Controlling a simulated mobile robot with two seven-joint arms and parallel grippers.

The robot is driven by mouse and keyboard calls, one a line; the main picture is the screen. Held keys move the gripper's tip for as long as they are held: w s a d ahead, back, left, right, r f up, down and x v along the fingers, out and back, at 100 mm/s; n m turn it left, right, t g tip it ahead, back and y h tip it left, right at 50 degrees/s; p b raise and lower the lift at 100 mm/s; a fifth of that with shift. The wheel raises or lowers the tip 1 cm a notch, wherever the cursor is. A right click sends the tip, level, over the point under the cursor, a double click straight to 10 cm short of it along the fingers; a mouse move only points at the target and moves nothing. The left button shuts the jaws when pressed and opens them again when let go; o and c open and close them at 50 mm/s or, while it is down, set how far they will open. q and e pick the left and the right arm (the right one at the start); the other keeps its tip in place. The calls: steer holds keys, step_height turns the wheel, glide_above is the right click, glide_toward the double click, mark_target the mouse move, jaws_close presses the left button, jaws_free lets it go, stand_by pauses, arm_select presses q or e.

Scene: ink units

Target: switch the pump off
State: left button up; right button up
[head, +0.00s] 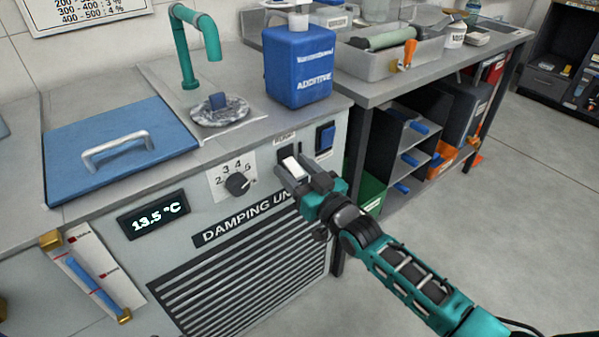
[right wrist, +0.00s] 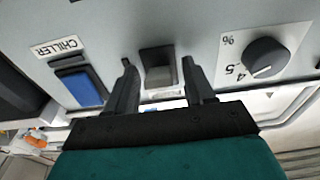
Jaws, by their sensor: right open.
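The pump switch (right wrist: 160,72) is a grey rocker in a dark frame on the damping unit's front panel, between the dial and the chiller switch. My right gripper (head: 297,172) is open in front of it. In the right wrist view its two dark fingers stand on either side of the rocker with nothing held. I cannot tell whether they touch the panel. Which way the rocker is tipped is not clear. My left gripper is not in view.
A blue chiller switch (head: 325,138) sits right of the pump switch, and a black dial (head: 237,184) sits left. A blue additive bottle (head: 299,66) stands on the unit above. A blue lid (head: 118,150) and a teal tap (head: 184,45) are farther left. Open floor lies right.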

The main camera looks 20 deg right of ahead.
steer(key=p+v, duration=0.2)
steer(key=v, duration=1.1)
